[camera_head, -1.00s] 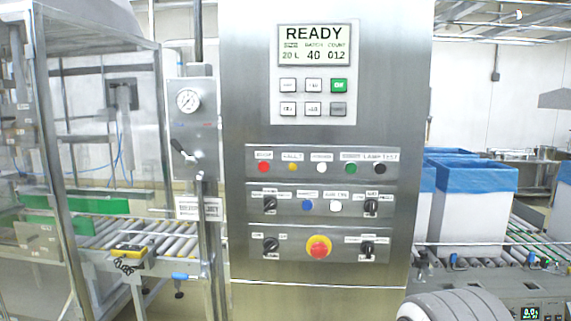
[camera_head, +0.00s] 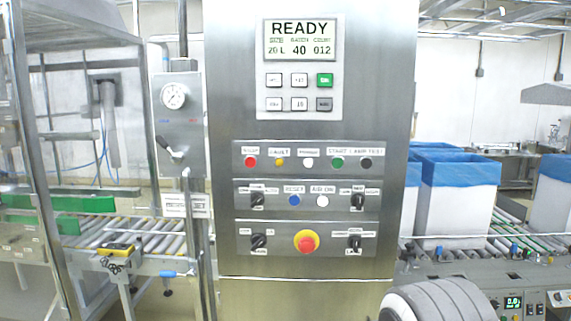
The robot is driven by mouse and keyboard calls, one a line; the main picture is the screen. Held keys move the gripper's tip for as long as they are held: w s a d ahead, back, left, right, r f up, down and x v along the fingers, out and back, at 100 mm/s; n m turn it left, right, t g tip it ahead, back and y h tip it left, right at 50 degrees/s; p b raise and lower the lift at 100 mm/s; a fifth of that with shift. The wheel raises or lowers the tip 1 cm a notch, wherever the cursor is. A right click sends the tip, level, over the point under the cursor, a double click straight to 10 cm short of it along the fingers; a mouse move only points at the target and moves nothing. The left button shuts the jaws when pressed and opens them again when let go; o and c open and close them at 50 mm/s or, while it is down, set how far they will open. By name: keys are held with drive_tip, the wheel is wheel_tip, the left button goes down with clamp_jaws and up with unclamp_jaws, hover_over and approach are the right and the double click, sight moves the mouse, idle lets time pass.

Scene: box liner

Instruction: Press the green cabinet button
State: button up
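The steel cabinet (camera_head: 225,120) stands upright in the middle of the head view. A round green button (camera_head: 337,162), labelled START, sits in its upper button row, between a white button (camera_head: 308,162) and a black lamp-test button (camera_head: 365,162). A square green key (camera_head: 324,80) is on the keypad above, under a display (camera_head: 299,40) reading READY. My gripper is out of view. Only a grey rounded part of my arm shows at the bottom right, in front of the cabinet's lower right edge. Nothing covers the green button.
The same row has red (camera_head: 250,162) and amber (camera_head: 279,162) buttons. Below are selector knobs, blue and white buttons and a red emergency stop (camera_head: 307,241). A gauge panel (camera_head: 174,120) and roller conveyor (camera_head: 130,240) are left; blue-lined boxes (camera_head: 455,205) stand right.

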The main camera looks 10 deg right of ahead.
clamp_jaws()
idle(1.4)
